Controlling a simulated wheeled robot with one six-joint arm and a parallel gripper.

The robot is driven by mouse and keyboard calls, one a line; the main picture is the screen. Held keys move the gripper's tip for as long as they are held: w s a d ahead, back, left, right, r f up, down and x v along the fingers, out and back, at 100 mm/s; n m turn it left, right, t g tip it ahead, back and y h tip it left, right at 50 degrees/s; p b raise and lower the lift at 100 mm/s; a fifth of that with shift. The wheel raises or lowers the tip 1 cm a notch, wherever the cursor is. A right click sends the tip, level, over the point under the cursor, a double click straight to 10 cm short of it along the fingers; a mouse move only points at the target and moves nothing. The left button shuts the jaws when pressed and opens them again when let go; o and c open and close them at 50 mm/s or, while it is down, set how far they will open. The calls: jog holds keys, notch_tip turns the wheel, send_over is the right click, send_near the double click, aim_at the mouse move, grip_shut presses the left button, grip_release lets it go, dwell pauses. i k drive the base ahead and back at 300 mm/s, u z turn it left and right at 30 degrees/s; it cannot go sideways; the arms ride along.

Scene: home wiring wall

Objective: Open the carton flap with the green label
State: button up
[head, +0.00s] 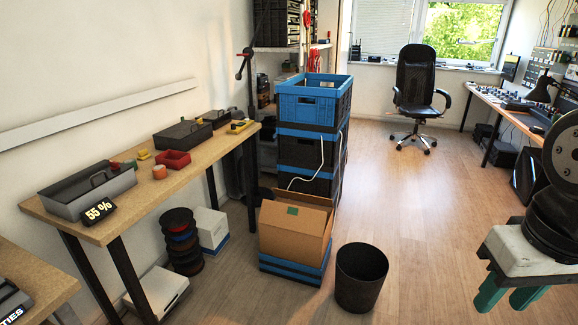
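A brown cardboard carton (290,240) stands on low blue crate pieces in the middle of the floor. A small green label (293,211) is on the carton flap (312,218), which slopes at the top front of the carton. Another brown flap edge shows behind it, and the inside of the carton is hidden. My gripper (508,296) is at the right edge of the picture, far to the right of the carton and apart from it. Its two green fingers are spread with a gap between them, and nothing shows in the gap.
A black bin (361,277) stands on the floor just right of the carton. Stacked blue and black crates (312,108) rise behind it. A wooden bench (150,195) with toolboxes, dark cable spools (181,241) and a white box (211,231) are to the left. The floor right of the bin is clear.

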aim_at(301, 219)
jog(key=u, duration=0.2)
jog(key=i, duration=1.45)
jog(key=u, duration=0.35)
jog(key=k, duration=0.35)
jog(key=z, duration=0.5)
jog(key=i, duration=1.15)
jog(key=u, duration=0.45)
